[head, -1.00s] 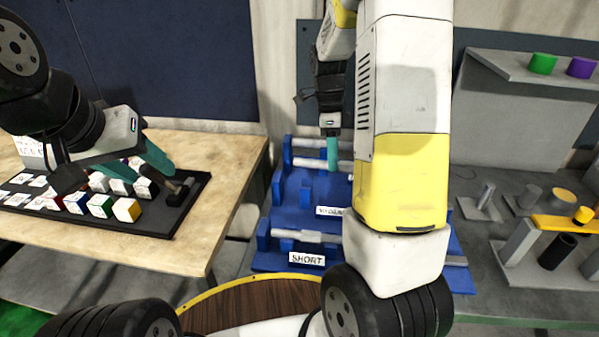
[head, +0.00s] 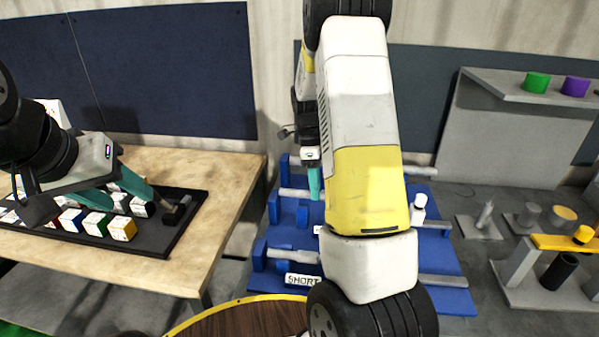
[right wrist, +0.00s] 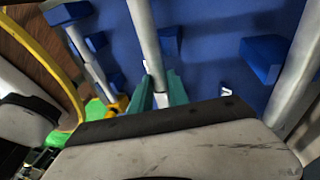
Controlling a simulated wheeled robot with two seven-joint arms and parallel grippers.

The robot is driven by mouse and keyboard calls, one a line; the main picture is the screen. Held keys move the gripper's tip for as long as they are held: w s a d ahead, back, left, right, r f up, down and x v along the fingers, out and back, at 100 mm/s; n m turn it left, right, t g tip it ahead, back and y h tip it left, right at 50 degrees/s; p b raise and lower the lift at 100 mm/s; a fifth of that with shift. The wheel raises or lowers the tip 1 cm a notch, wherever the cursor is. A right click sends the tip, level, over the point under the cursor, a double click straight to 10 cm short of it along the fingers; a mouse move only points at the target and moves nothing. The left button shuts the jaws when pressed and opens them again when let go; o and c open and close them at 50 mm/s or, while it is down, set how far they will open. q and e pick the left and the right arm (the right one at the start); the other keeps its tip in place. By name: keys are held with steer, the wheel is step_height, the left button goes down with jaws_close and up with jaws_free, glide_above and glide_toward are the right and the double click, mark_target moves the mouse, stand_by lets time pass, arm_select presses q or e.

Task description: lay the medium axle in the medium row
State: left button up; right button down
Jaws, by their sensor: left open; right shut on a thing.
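The blue rack (head: 440,262) stands in the middle of the head view, with blue uprights and a SHORT label (head: 302,281) on its near row. My right gripper (head: 315,184) is over the middle row, fingers pointing down. It is shut on a grey axle (head: 293,193), whose shaft runs between the teal fingers (right wrist: 160,92) in the right wrist view (right wrist: 144,35). The middle label is mostly hidden by my arm. I cannot tell whether this axle touches its supports. My left gripper (head: 95,197) is open over the tray of cubes at the left.
Another axle (head: 292,256) lies in the short row, and one (head: 422,170) shows at the far row. The black tray (head: 160,238) with several cubes sits on the wooden table (head: 225,185). Grey fixtures (head: 530,290) stand right of the rack.

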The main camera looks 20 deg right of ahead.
steer(key=shift+f, duration=1.2)
steer(key=shift+f, duration=0.2)
steer(key=c, duration=1.3)
jaws_free()
steer(key=shift+f, duration=0.1)
steer(key=shift+o, duration=0.2)
steer(key=v, duration=1.2)
steer(key=s+a+r+n+t+y, duration=0.1)
steer(key=s+a+r+n+t, duration=0.2)
steer(key=s+r+n, duration=0.3)
steer(key=s+a+r+n+t, duration=0.3)
steer(key=s+a+n, duration=0.1)
steer(key=s+n, duration=0.4)
steer(key=s+a+r+n+t+y, duration=0.1)
steer(key=s+a+r+n+t, duration=0.2)
steer(key=s+n, duration=0.5)
steer(key=shift+s+a+r+n, duration=0.25)
steer(key=shift+s+a+n, duration=0.15)
steer(key=shift+n, duration=0.4)
